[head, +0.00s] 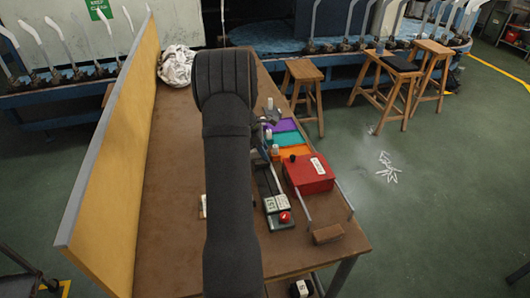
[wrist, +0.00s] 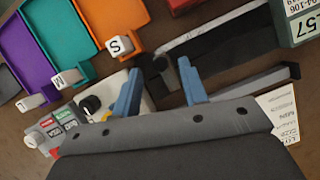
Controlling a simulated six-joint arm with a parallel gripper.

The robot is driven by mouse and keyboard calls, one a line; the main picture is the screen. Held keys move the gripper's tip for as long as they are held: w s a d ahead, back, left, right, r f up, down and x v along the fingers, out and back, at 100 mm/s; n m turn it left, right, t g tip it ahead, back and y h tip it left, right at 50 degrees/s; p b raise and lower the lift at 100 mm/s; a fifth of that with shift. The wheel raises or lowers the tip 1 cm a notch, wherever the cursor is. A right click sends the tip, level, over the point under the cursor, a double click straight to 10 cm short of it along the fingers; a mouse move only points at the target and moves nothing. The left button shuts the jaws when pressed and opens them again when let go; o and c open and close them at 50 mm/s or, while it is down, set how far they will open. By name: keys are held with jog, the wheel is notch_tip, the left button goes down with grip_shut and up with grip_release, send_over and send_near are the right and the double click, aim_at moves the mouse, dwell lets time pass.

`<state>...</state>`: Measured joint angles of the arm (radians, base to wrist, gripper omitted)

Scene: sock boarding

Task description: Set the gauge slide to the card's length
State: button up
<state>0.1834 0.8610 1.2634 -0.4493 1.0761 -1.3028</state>
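The gauge is a long dark bed with a pale metal edge (wrist: 222,32), lying across the upper right of the wrist view. Its green-framed number plate (wrist: 302,22) shows "57" and "104-106", partly cut off. A dark rounded block (wrist: 152,72), which looks like the slide, sits at the bed's left end. My gripper (wrist: 160,72) has its two blue fingers apart, with that block between or just beyond their tips; I cannot tell if they touch it. A white printed card (wrist: 284,122) lies below the gauge, partly hidden by my gripper; its length is not readable.
Purple (head: 281,126), teal (head: 287,138) and orange (head: 294,153) trays lie beyond the gauge. A red box (head: 310,175) stands right of it. A tan partition (head: 115,165) borders the table's left side.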

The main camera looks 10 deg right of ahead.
jog(key=shift+x, duration=0.85)
grip_shut()
send_over(269, 176)
grip_release()
jog(key=shift+r, duration=0.1)
jog(key=v, duration=1.7)
